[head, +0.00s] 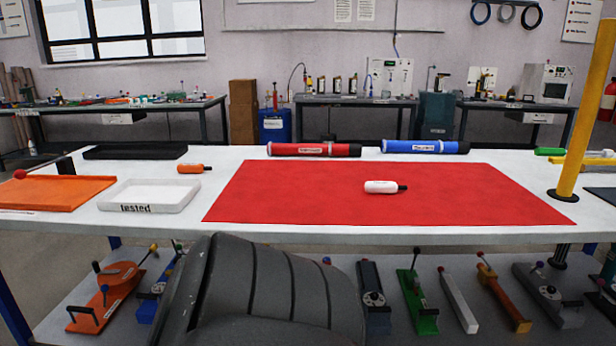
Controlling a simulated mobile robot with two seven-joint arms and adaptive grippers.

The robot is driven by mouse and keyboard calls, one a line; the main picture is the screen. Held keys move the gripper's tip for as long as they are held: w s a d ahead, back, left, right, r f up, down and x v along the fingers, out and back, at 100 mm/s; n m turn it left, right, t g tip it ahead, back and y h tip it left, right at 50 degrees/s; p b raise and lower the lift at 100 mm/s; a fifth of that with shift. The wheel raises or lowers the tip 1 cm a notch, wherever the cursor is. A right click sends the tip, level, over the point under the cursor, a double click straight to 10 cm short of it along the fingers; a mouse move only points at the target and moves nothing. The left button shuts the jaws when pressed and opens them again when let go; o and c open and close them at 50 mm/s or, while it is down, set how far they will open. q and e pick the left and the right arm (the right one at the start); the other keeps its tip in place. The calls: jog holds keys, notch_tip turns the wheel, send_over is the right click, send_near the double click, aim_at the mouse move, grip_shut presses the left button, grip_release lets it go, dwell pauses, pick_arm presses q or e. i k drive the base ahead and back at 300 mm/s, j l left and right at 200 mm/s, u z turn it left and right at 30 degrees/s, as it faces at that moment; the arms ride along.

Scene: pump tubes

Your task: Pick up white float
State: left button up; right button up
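The white float (380,187) is a small white capsule with a short black end on its right. It lies on its side on the red mat (300,200), a little right of the mat's middle. Nothing touches it. Neither of my grippers shows in the head view, so I cannot see whether they hold anything. A large dark grey ribbed part, apparently my own body, fills the bottom centre.
A red tube (313,149) and a blue tube (425,146) lie behind the mat. An orange float (190,169), a white "tested" tray (150,195) and an orange tray (55,192) are left. A yellow post (582,110) stands right. The mat around the float is clear.

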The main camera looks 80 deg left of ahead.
aim_at(371, 187)
jog(key=u, duration=2.7)
